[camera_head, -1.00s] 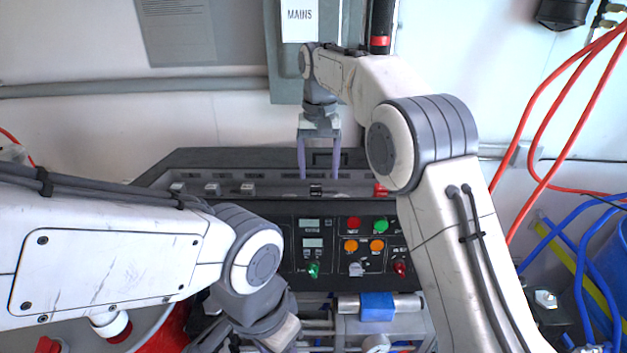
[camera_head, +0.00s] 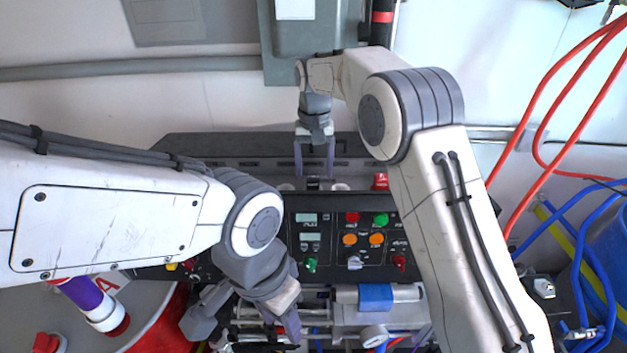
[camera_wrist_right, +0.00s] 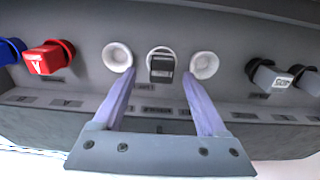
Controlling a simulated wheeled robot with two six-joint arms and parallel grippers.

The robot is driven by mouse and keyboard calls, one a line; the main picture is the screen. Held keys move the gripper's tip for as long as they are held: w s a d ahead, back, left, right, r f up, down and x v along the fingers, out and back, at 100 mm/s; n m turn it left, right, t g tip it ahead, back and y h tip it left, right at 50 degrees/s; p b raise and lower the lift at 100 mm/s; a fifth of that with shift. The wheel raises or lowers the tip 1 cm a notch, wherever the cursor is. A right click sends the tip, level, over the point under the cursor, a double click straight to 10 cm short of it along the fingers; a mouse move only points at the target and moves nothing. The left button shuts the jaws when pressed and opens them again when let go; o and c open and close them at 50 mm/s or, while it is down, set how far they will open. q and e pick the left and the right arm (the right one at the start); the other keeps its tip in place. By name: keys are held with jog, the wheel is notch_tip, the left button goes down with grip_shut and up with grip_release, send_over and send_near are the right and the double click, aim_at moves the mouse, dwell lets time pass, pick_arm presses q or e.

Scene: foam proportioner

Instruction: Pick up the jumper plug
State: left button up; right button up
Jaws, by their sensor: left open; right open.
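A small dark plug with a grey face, which looks like the jumper plug (camera_wrist_right: 162,66), sits in the middle one of three round white sockets in the right wrist view. It also shows in the head view (camera_head: 313,184), on the panel's upper ledge. My right gripper (camera_wrist_right: 158,74) is open and empty. Its two purple fingers reach toward the panel on either side of the plug, with gaps to it; their tips overlap the outer white sockets in this view. It also shows in the head view (camera_head: 314,174). My left gripper (camera_head: 279,322) is open, low in front of the panel.
A red plug (camera_wrist_right: 47,58) and a blue plug (camera_wrist_right: 10,50) stand left of the sockets. Grey plugs (camera_wrist_right: 268,76) stand to the right. Below the ledge is a black control panel (camera_head: 325,250) with buttons and switches. Pipes and a blue-banded cylinder (camera_head: 376,297) lie under it.

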aim_at(313, 176)
notch_tip(313, 176, down, 3)
jog(key=shift+s+a+f+p, duration=0.1)
jog(key=shift+a+p, duration=0.05)
jog(key=shift+p, duration=0.7)
jog(key=shift+f, duration=0.25)
grip_shut()
pick_arm(q)
notch_tip(313, 176, up, 3)
jog(key=shift+f, duration=0.2)
pick_arm(e)
jog(key=shift+r, duration=0.1)
jog(key=shift+r+b, duration=0.2)
jog(key=shift+b, duration=0.1)
notch_tip(313, 176, up, 8)
jog(key=b, duration=0.3)
jog(key=shift+f, duration=0.2)
pick_arm(q)
jog(key=r+p, duration=0.1)
jog(key=p, duration=0.3)
jog(key=shift+p, duration=0.3)
pick_arm(e)
notch_tip(313, 176, up, 7)
